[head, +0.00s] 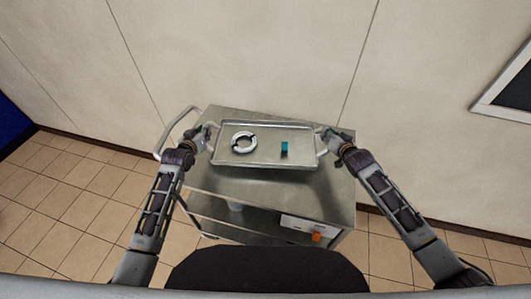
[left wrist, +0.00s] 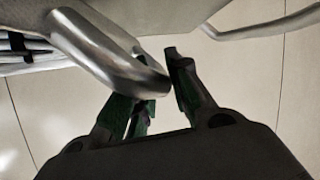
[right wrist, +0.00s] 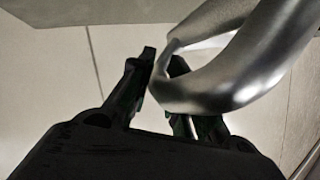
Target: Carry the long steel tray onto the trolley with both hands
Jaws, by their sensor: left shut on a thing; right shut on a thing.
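The long steel tray (head: 262,160) is over the top of the steel trolley (head: 270,187) in the head view. I cannot tell whether it touches the trolley top. A white ring (head: 234,150) and a small teal block (head: 284,149) lie in it. My left gripper (head: 207,132) is shut on the tray's left handle, which shows as a bent steel bar in the left wrist view (left wrist: 105,50). My right gripper (head: 324,135) is shut on the right handle, which shows in the right wrist view (right wrist: 225,75).
The trolley's push handle (head: 165,140) stands out at its left. Its lower shelf (head: 245,219) holds a white box (head: 303,226) and an orange item (head: 316,238). A pale wall (head: 235,50) stands close behind the trolley. Tiled floor (head: 85,190) is clear at the left.

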